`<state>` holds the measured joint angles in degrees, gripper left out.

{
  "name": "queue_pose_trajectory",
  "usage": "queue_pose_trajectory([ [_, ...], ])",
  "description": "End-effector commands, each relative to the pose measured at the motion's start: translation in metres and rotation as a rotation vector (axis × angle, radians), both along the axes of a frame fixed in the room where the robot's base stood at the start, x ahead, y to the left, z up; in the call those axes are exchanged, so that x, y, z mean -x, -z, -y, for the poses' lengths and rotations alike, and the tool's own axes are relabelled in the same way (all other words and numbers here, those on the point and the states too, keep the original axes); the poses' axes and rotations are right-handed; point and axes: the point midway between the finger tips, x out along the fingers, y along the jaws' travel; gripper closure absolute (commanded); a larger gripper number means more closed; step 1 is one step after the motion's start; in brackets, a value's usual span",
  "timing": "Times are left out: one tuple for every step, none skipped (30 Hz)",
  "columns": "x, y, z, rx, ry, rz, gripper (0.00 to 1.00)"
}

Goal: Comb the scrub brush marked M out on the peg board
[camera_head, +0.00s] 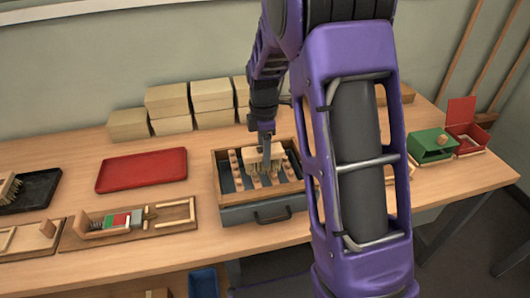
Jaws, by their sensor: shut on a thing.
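My gripper (265,147) is shut on a scrub brush (254,158) with a pale wooden back and tan bristles. The bristles point down over the peg board (238,185), among or just above its pegs; I cannot tell whether they touch. The peg board shows rows of wooden pegs on a dark base inside a wooden-rimmed box with a grey-blue front and a dark handle. My arm hides the box's right side. No letter M is readable on the held brush.
Another brush (9,187) lies on a black tray (40,190) at the far left. A red tray (142,170) is empty. A wooden fixture (175,214) sits in front. Pale blocks (168,101) are stacked behind. A green box (430,146) and a red box (466,138) stand right.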

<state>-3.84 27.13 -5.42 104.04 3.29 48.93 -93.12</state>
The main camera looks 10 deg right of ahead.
Motion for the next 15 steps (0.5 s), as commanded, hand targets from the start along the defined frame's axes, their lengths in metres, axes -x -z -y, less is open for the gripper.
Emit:
queue_pose_trajectory([
  [-0.004, -0.001, 0.001, 0.000, 0.001, -0.001, 0.87],
  [-0.007, -0.002, 0.001, 0.000, 0.001, 0.000, 0.87],
  [-0.010, -0.002, 0.001, 0.000, 0.001, 0.000, 0.87],
  [-0.012, -0.002, 0.001, 0.000, 0.001, -0.001, 0.87],
  [-0.015, -0.002, 0.001, 0.000, 0.001, 0.000, 0.87],
  [-0.018, -0.002, 0.000, 0.000, 0.001, 0.001, 0.87],
  [-0.020, -0.002, 0.000, 0.000, 0.000, 0.001, 0.87],
  [-0.022, -0.002, 0.000, 0.000, 0.000, 0.001, 0.87],
  [-0.024, -0.002, 0.000, 0.000, 0.000, 0.001, 0.87],
  [-0.025, -0.002, 0.000, 0.000, 0.000, 0.001, 0.87],
  [-0.026, -0.002, 0.000, 0.000, 0.000, 0.000, 0.87],
  [-0.027, -0.002, 0.000, 0.000, 0.000, 0.000, 0.87],
  [-0.027, -0.002, 0.000, 0.000, 0.000, 0.000, 0.87],
  [-0.028, -0.002, 0.000, 0.000, 0.000, 0.000, 0.87],
  [-0.029, -0.002, 0.000, 0.000, 0.000, 0.001, 0.87],
])
